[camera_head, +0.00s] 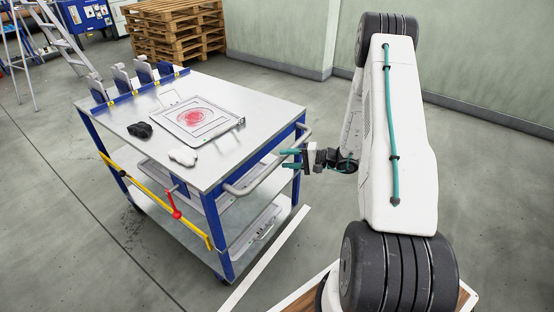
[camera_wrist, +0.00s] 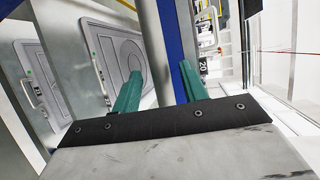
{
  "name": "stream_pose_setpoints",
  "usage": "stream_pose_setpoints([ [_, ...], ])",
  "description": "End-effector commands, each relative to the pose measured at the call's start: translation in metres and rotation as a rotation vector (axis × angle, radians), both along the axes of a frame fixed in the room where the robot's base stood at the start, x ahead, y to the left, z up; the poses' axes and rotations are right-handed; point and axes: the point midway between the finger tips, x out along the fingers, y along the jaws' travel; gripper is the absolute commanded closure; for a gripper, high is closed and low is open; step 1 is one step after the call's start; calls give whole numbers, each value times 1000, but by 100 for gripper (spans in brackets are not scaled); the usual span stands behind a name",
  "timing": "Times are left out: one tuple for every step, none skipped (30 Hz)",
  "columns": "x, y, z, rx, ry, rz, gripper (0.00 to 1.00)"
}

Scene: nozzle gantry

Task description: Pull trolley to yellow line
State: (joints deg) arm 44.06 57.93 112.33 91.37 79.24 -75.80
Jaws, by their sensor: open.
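The trolley (camera_head: 258,106) stands left of my arm in the head view, with a grey top, blue frame and lower shelves. A grey handle bar (camera_head: 240,188) runs along its near right end. My gripper (camera_head: 290,158) is at this handle, its teal fingers open. In the wrist view, a grey upright bar and a blue post (camera_wrist: 169,30) of the trolley show between and beyond the open fingers (camera_wrist: 160,88). I cannot tell whether the fingers touch the handle. A yellow bar (camera_head: 140,172) with a red lever (camera_head: 173,203) crosses the trolley's side. No yellow floor line shows.
A panel with a red mark (camera_head: 197,118), a black item (camera_head: 140,130) and a white item (camera_head: 183,157) lie on the trolley top. A white floor strip (camera_head: 265,258) runs beside the trolley. Wooden pallets (camera_head: 175,30) and a ladder (camera_head: 62,38) stand behind. Floor left is clear.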

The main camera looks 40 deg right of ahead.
Motion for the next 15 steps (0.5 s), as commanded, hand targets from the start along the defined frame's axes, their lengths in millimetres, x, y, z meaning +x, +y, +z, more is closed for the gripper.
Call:
stream_pose_setpoints([
  [7, 7, -2, -1, 0, 4, 57],
  [10, 10, -3, -1, 0, 4, 57],
  [14, 15, -3, -1, 0, 4, 57],
  [17, 17, -4, -1, 0, 4, 57],
  [20, 19, -5, -1, 0, 3, 57],
  [23, 22, -6, 1, 0, 3, 57],
  [25, 24, -6, 1, 0, 3, 57],
  [27, 26, -7, 1, 0, 3, 57],
  [29, 27, -7, 1, 0, 3, 57],
  [30, 28, -7, 1, 1, 2, 57],
  [30, 29, -7, 1, 1, 2, 57],
  [31, 30, -8, 1, 1, 2, 57],
  [31, 30, -8, 1, 1, 2, 57],
  [32, 30, -8, 1, 1, 1, 57],
  [32, 30, -8, 1, 1, 1, 57],
])
